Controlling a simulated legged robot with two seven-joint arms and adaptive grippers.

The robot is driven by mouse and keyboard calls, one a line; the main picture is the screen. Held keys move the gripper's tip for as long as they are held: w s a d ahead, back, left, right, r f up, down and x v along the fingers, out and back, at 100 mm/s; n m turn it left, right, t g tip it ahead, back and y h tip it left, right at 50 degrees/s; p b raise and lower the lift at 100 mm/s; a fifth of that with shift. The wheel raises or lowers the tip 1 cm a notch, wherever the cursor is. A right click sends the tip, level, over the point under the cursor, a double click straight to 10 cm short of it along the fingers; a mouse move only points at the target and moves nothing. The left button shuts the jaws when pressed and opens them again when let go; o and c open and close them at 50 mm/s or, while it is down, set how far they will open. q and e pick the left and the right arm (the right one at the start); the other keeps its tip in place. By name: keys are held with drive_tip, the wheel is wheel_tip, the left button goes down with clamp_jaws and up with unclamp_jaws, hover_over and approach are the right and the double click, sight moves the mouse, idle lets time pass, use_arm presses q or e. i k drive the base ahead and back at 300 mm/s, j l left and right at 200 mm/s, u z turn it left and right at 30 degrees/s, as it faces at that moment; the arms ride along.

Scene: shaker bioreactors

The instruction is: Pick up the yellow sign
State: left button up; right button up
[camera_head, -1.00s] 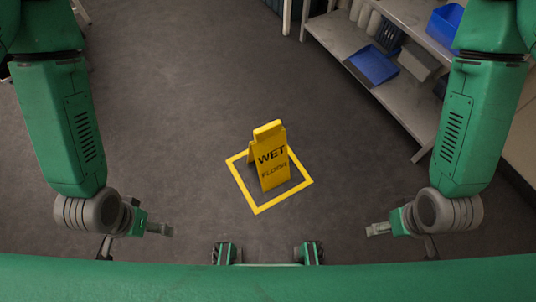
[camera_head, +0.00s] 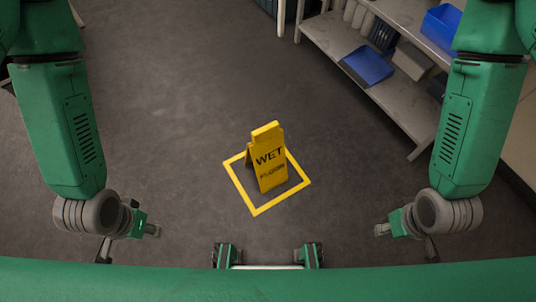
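The yellow sign (camera_head: 268,160) is a folding wet-floor sign with dark lettering. It stands upright on the grey floor inside a yellow square outline (camera_head: 262,210), near the middle of the view. My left gripper (camera_head: 152,230) is at the lower left, well apart from the sign. My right gripper (camera_head: 382,230) is at the lower right, also well apart from it. Neither gripper touches anything that I can see. The fingers are small and seen from above, so their opening cannot be made out.
A metal shelf unit (camera_head: 385,95) stands at the upper right, with a blue bin (camera_head: 368,65) on its lower shelf and another blue bin (camera_head: 440,27) higher up. The floor around the sign is clear.

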sight(266, 151)
drive_tip(key=i+j+z, duration=0.1)
drive_tip(key=z, duration=0.4)
drive_tip(key=i+j+z, duration=0.1)
drive_tip(key=j+z, duration=0.25)
drive_tip(key=z, duration=0.15)
drive_tip(key=j+z, duration=0.4)
drive_tip(key=j, duration=1.8)
drive_tip(key=i, duration=0.1)
